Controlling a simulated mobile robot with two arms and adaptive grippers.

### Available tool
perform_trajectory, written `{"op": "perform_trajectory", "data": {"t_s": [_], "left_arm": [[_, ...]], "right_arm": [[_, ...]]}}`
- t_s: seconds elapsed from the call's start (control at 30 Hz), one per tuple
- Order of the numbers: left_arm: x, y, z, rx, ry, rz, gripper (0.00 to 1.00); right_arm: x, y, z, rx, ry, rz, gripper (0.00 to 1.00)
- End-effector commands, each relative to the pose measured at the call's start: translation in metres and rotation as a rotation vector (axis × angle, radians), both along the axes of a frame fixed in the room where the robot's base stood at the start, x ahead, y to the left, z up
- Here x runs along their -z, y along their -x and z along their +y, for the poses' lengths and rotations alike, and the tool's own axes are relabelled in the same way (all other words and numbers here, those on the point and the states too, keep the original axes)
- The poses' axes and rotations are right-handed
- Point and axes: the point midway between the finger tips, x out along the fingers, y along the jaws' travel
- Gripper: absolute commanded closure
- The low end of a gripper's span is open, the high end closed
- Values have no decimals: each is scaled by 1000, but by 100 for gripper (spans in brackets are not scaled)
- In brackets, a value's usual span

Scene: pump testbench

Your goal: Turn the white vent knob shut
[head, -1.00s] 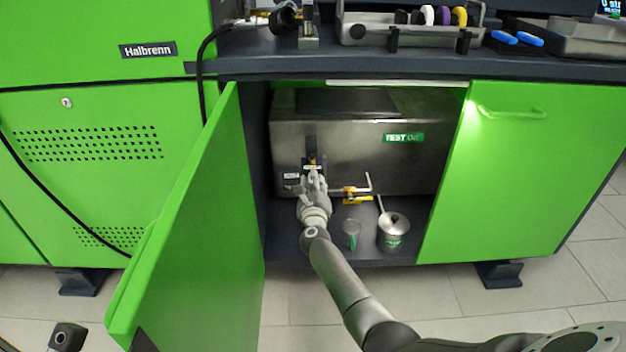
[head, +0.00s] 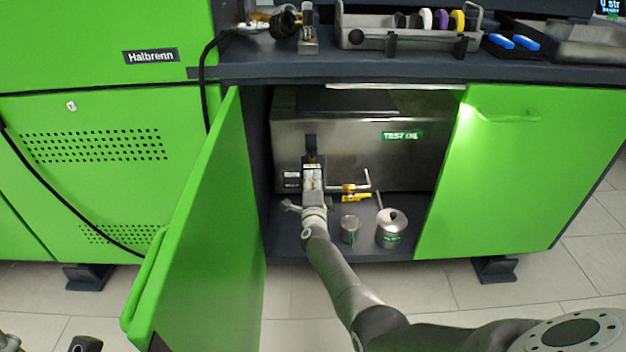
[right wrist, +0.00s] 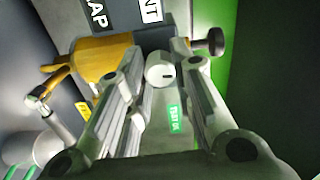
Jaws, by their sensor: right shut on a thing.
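The white vent knob (right wrist: 160,73) shows in the right wrist view between the two fingers of my right gripper (right wrist: 152,80). The gripper is shut on it. In the head view my right gripper (head: 313,182) is at the left front of the steel oil tank (head: 360,150), inside the open cabinet, and hides the knob. The knob's turn angle is hard to read. A small dark part at the lower left edge of the head view may belong to my left arm; no left fingers show clearly.
The open green door (head: 200,235) stands left of my right arm. A brass valve with a yellow handle (head: 356,197) is just right of the gripper. A glass beaker (head: 350,230) and a metal can (head: 391,232) stand on the cabinet floor.

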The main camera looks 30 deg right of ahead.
Motion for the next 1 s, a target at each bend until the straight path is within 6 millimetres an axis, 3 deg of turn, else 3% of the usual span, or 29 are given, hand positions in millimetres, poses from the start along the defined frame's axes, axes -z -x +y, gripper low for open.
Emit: {"op": "perform_trajectory", "data": {"t_s": [0.33, 0.9, 0.93, 1.0], "left_arm": [[-8, 1, 1, -1, 1, -9, 100], [-9, 1, 1, -2, 2, -8, 100], [-9, 1, 1, -2, 2, -8, 100], [-9, 1, 1, -1, 2, -8, 100]], "right_arm": [[-2, -2, 4, -9, 137, 65, 100], [-1, -3, 6, -11, 165, 80, 100], [-1, -3, 6, -11, 165, 80, 75], [-1, -2, 5, -11, 165, 80, 66]]}}
